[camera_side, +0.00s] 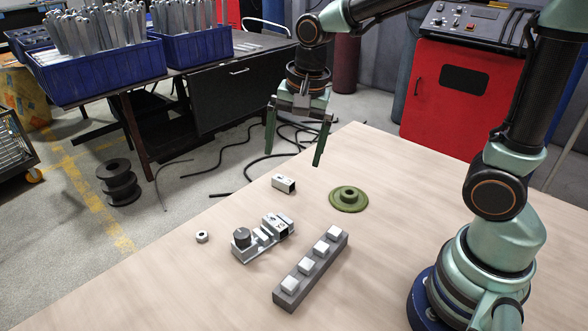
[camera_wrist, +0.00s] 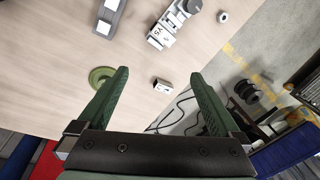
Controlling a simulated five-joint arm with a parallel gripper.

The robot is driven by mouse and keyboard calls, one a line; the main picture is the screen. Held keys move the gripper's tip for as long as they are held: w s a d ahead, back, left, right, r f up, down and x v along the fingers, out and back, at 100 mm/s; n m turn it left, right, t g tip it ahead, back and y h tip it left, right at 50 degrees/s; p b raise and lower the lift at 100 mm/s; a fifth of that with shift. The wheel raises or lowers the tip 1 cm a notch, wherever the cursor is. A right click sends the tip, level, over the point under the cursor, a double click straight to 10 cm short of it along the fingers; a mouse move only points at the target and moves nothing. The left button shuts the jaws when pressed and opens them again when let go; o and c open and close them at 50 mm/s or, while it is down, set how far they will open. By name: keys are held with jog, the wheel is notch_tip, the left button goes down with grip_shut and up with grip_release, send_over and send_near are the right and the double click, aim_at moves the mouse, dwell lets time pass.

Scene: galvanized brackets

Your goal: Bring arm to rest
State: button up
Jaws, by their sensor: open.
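My gripper (camera_side: 295,143) hangs above the far edge of the wooden table, its two green fingers spread apart with nothing between them. In the wrist view the open fingers (camera_wrist: 159,95) frame the table edge and a small white rectangular block (camera_wrist: 161,85).
A grey vise-like fixture (camera_side: 262,240), a dark bar with several white blocks (camera_side: 311,268) and a hex nut (camera_side: 202,237) lie on the table (camera_side: 130,290). Behind stand a red machine (camera_side: 450,95) and a desk with blue bins (camera_side: 100,75). The table's near left is clear.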

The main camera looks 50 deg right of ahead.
jog(key=s+d+r+n+t, duration=0.3)
jog(key=s+n, duration=0.4)
jog(key=n, duration=0.5)
jog(key=shift+s+d+r, duration=0.2)
jog(key=shift+d+r, duration=0.45)
jog(key=shift+r, duration=0.15)
